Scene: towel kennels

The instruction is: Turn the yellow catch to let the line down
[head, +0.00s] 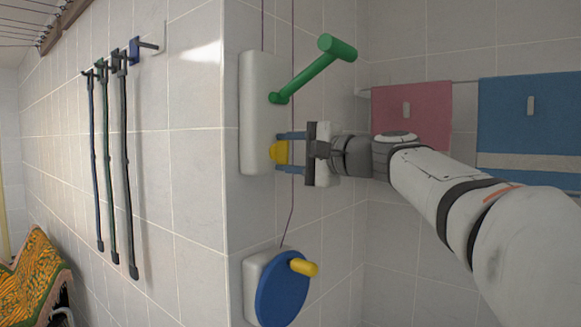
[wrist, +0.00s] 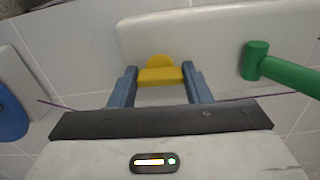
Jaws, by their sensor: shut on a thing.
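The yellow catch (head: 279,152) is on the lower part of a white wall housing (head: 257,95). It also shows in the wrist view (wrist: 159,75), between the fingertips. My gripper (head: 284,150) reaches it from the right, with its blue fingers shut on it. In the wrist view my gripper (wrist: 158,72) has one finger on each side of the catch. A thin purple line (head: 292,210) runs down the wall past my gripper to a blue wheel (head: 282,290). The far end of the line is out of view above.
A green crank handle (head: 310,70) sticks out of the housing above my gripper. The blue wheel has a yellow knob (head: 304,267). Pink (head: 412,118) and blue (head: 528,125) towels hang on the right; several dark leads (head: 112,160) hang on the left.

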